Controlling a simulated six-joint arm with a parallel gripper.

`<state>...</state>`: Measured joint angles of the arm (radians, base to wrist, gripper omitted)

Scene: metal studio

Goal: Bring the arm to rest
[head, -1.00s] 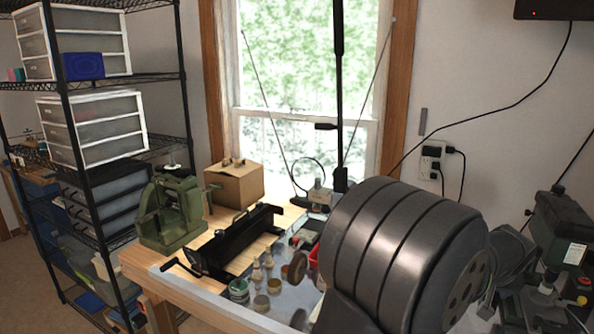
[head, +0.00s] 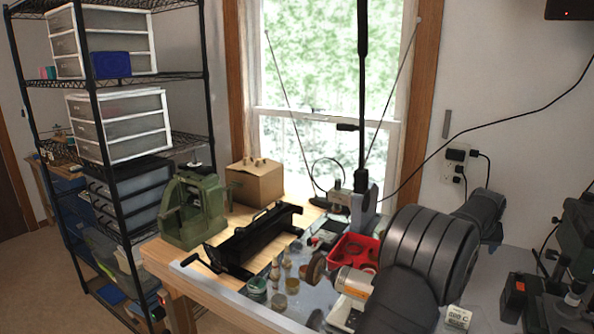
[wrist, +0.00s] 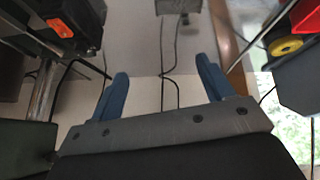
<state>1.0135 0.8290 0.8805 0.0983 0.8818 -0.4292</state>
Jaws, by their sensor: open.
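My gripper (wrist: 161,66) shows in the wrist view as two blue fingers spread wide apart. It is open, with nothing between the fingers. The pale wall and hanging black cords show beyond the gap. In the head view my dark grey arm (head: 430,255) rises from the bottom edge over the workbench, right of centre, and bends away to the right. My gripper cannot be made out in the head view.
The bench holds a red tray (head: 351,257), a black machine (head: 255,240), a green press (head: 192,210), a cardboard box (head: 255,182) and several small jars. A black device with an orange label (wrist: 60,25) is at the wrist view's left. Shelving (head: 207,110) stands left.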

